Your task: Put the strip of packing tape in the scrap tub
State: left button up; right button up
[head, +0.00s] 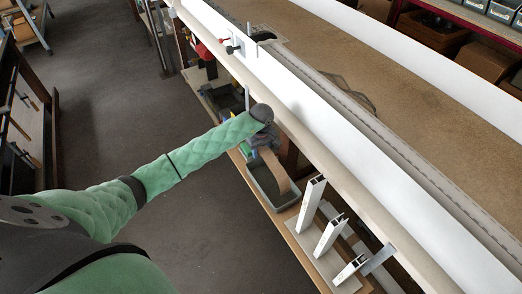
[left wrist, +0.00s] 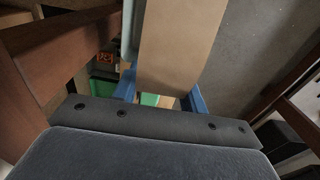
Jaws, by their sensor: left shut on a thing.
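The strip of packing tape (head: 275,169) is a flat tan band. It hangs from my left gripper (head: 264,149) over a grey tub (head: 256,183) on the low shelf beside the bench. In the left wrist view the tape (left wrist: 181,45) runs up from between the blue fingers of my left gripper (left wrist: 161,97), which are shut on it. The tape covers part of the tub's inside, and I cannot tell whether its lower end touches the tub. My right gripper is not in view.
White profile pieces (head: 329,234) stand upright on a board just nearer than the tub. A darker bin (head: 228,98) stands farther along the shelf. The long white profile (head: 330,105) and the bench edge run close on the right. Open floor (head: 150,235) lies to the left.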

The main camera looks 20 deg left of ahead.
pick_arm(q)
jog(key=o, duration=1)
notch_tip(320, 180, up, 8)
jog(key=shift+f+p, duration=0.1)
jog(key=shift+p, duration=1)
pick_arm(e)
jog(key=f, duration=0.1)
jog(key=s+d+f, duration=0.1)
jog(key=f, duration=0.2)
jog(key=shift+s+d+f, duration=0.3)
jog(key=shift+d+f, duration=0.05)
pick_arm(q)
jog(key=shift+s+f, duration=0.1)
jog(key=shift+s, duration=0.05)
